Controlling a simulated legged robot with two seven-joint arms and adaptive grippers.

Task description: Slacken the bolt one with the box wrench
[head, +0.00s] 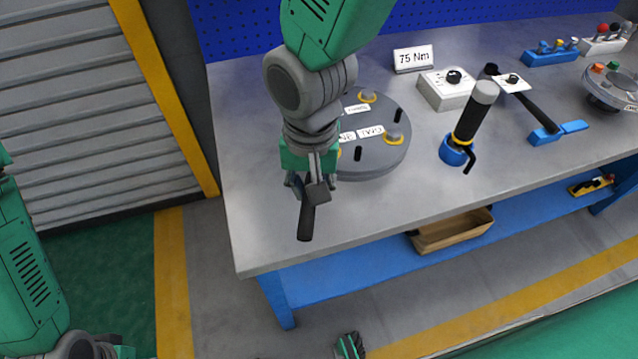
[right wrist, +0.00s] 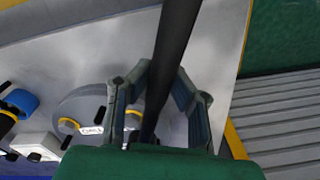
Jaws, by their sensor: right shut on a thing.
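My right gripper (head: 312,188) is over the near left edge of the round grey flanged shell (head: 385,160). The shell has yellow-ringed bolts, one at the back (head: 367,97) and one at the right (head: 393,138); another is mostly hidden by my gripper. What seems to be my left gripper (head: 350,346) is cut off at the bottom edge.
A "75 Nm" sign (head: 413,58) and a white dial box (head: 446,88) stand behind the shell. A black-handled tool (head: 473,125) stands upright in a blue holder to the right, beside another black tool (head: 537,105). The front of the table is clear.

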